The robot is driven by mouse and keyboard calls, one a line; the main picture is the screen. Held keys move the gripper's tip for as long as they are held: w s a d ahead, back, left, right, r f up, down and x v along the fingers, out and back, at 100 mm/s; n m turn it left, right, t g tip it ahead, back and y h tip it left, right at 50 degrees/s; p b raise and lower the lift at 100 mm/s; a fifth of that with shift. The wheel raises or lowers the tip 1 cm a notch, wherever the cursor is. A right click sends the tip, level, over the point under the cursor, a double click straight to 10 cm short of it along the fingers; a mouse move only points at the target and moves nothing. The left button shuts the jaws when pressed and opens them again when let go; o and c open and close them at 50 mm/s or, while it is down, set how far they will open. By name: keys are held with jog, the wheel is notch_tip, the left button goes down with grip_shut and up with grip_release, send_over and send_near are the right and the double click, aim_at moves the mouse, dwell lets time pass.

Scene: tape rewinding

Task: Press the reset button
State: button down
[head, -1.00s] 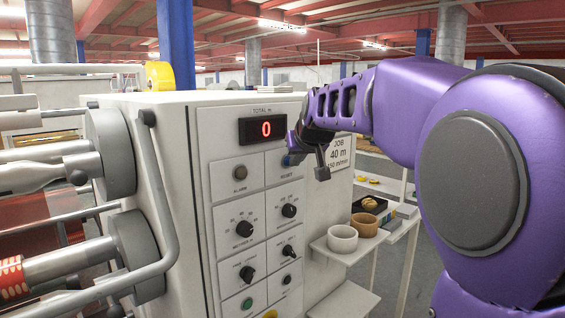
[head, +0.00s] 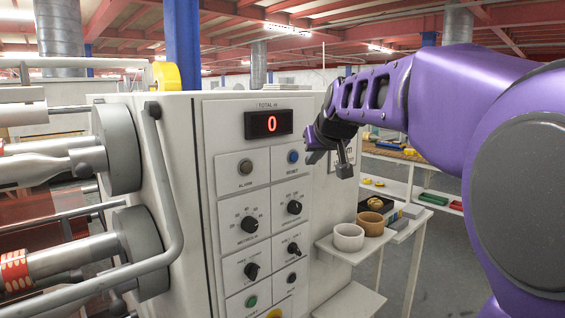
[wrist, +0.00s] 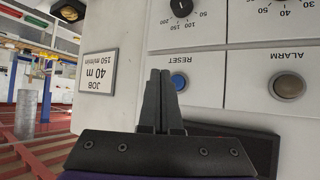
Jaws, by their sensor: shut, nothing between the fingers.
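The reset button (head: 293,157) is a blue round button on the upper right of the white control panel, under the display. In the wrist view the reset button (wrist: 179,82) shows under its upside-down RESET label, partly covered by the fingertips. My gripper (head: 309,150) is shut and empty, just right of the button in the head view. In the wrist view my gripper (wrist: 160,74) has its closed fingers pointing at the panel. They look apart from the button in the head view. The TOTAL m display (head: 268,124) reads 0.
A grey alarm button (head: 245,167) sits left of the reset button. Black knobs (head: 249,225) and a green button (head: 251,301) are below. Rollers and a bent rail (head: 165,190) stand at left. A shelf with cups (head: 348,237) is at right. A job sign (wrist: 97,75) hangs beside the panel.

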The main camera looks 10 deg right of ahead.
jog(key=shift+s+d+b, duration=0.35)
jog(key=shift+s+d, duration=0.1)
jog(key=shift+s, duration=0.2)
jog(key=shift+s+d+b, duration=0.35)
jog(key=shift+s+d, duration=0.1)
jog(key=shift+s, duration=0.15)
